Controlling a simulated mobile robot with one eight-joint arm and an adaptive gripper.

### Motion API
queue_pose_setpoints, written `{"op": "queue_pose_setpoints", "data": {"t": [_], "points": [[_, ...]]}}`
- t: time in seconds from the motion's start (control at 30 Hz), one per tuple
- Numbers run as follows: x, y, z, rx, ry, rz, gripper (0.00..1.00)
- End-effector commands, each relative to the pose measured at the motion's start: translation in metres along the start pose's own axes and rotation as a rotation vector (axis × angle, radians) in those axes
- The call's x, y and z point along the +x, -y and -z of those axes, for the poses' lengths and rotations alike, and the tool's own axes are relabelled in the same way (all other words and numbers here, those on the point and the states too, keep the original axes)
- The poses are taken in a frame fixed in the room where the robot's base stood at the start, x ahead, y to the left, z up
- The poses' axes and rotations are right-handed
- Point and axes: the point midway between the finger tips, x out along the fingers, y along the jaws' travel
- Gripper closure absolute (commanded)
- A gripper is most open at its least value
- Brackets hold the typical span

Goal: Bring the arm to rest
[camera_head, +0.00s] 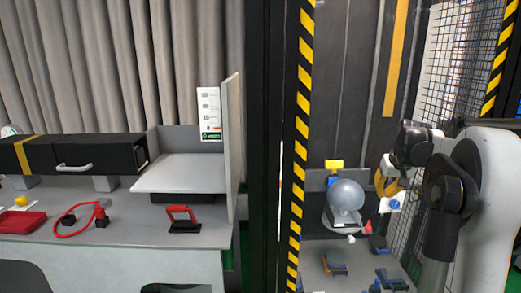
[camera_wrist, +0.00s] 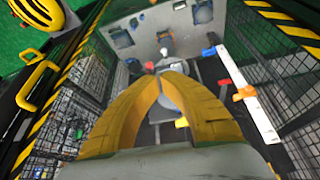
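My gripper (camera_head: 384,183) is at the right of the head view, inside the drop tower, held up in front of its mesh side. Its yellow fingers also show in the wrist view (camera_wrist: 163,76), where their tips come together with nothing visible held between them. My arm comes in from the right edge of the head view. Below and left of my gripper is a grey rounded device (camera_head: 346,197) on the tower's back plate. In the wrist view the fingers partly cover what lies below.
Black-and-yellow striped posts (camera_head: 299,150) and wire mesh (camera_head: 460,70) bound the tower. Several clamp-like pieces (camera_head: 334,266) lie on its floor. Left is a bench (camera_head: 130,248) with a red-handled tool (camera_head: 183,219), a red cable (camera_head: 72,218) and a black drawer unit (camera_head: 75,153).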

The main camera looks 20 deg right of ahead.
Motion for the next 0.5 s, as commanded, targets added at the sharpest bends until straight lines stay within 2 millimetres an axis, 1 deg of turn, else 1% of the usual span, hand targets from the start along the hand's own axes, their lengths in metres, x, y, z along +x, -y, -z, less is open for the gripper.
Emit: {"op": "queue_pose_setpoints", "data": {"t": [0.03, 0.07, 0.1, 0.17, 0.2, 0.27, 0.3, 0.37, 0.4, 0.47, 0.5], "points": [[-0.012, 0.044, -0.015, -0.039, -0.011, 0.016, 1.0], [-0.02, 0.066, -0.024, -0.056, -0.019, 0.023, 1.0], [-0.03, 0.094, -0.038, -0.08, -0.028, 0.034, 1.0], [-0.044, 0.134, -0.061, -0.115, -0.043, 0.052, 1.0], [-0.052, 0.158, -0.08, -0.138, -0.053, 0.065, 1.0], [-0.063, 0.191, -0.11, -0.173, -0.067, 0.083, 1.0], [-0.07, 0.212, -0.131, -0.196, -0.078, 0.097, 1.0], [-0.077, 0.239, -0.166, -0.23, -0.092, 0.119, 1.0], [-0.081, 0.254, -0.19, -0.253, -0.103, 0.134, 1.0], [-0.084, 0.274, -0.227, -0.286, -0.118, 0.157, 1.0], [-0.084, 0.285, -0.252, -0.308, -0.127, 0.172, 1.0]]}}
